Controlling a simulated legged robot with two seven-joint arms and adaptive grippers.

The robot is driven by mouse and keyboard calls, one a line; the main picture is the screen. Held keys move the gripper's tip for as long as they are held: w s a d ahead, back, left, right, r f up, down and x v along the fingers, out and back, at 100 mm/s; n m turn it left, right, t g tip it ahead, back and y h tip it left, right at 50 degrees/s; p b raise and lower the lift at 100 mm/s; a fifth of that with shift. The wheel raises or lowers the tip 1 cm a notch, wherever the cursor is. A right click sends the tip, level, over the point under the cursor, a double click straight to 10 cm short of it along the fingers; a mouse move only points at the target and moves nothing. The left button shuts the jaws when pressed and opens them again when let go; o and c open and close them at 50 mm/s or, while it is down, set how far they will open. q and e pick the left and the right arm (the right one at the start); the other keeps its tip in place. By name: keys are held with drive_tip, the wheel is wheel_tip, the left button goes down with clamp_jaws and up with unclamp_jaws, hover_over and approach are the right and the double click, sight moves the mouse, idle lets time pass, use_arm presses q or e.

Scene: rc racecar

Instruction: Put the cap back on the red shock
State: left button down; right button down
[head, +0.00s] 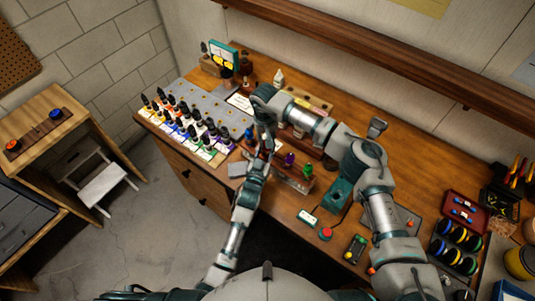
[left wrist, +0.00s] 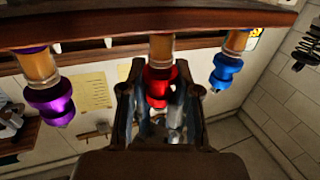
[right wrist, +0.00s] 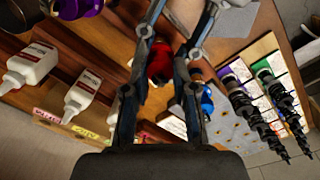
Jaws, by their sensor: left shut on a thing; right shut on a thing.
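The red shock (left wrist: 160,82) stands in the wooden rack (left wrist: 130,27), between a purple shock (left wrist: 52,98) and a blue shock (left wrist: 226,72). The left wrist view looks upside down. My left gripper (left wrist: 158,85) is shut on the red shock's coloured upper part. My right gripper (head: 266,138) comes down over the same spot, close to my left gripper (head: 261,153). In the right wrist view, red (right wrist: 160,60) shows between its fingers. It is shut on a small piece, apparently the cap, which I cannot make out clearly. The fingers hide most of the contact.
Purple (head: 289,158) and green (head: 308,170) shocks stand right of the grippers. White bottles (right wrist: 82,98) stand behind. A teal stand (head: 339,193) is on the right.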

drive_tip(key=shift+m, duration=0.6)
idle(0.7)
drive_tip(key=c, duration=0.9)
unclamp_jaws()
drive_tip(key=shift+r, duration=0.1)
drive_tip(key=shift+r, duration=2.2)
drive_tip(key=shift+c, duration=0.5)
